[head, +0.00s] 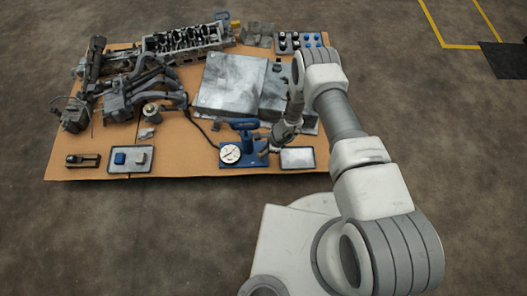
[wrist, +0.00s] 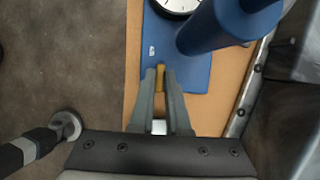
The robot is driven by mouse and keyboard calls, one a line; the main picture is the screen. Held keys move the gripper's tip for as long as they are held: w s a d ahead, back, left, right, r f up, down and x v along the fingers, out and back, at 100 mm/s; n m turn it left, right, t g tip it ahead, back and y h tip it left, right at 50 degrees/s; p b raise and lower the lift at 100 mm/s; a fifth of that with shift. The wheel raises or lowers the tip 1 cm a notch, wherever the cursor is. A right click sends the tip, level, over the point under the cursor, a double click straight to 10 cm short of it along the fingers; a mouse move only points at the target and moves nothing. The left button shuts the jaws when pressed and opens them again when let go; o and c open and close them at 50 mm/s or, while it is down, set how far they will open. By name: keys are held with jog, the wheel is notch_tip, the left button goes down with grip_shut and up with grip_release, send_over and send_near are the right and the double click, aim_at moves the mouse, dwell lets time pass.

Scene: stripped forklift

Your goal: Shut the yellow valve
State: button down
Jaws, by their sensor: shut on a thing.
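The yellow valve (wrist: 160,80) shows in the wrist view as a small yellow-brass piece at the edge of a blue base plate (wrist: 195,72). My gripper (wrist: 160,76) is shut on it, with one grey finger on each side. Much of the valve is hidden between the fingers. In the head view the blue device (head: 243,125) stands near the board's front edge, with a round white gauge (head: 231,153) on its left. My gripper reaches down at its right side there, and the valve is too small to make out.
A brown board (head: 190,158) on the floor carries engine parts. A large grey metal block (head: 230,82) lies behind the blue device. A small tray (head: 297,158) sits to its right. In the wrist view a blue cylinder (wrist: 222,25) rises close beyond the fingertips.

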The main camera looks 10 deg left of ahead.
jog(key=c, duration=0.9)
grip_release()
jog(key=p+v, duration=0.6)
jog(key=v, duration=1.1)
jog(key=shift+r+p, duration=0.2)
jog(key=shift+p, duration=0.15)
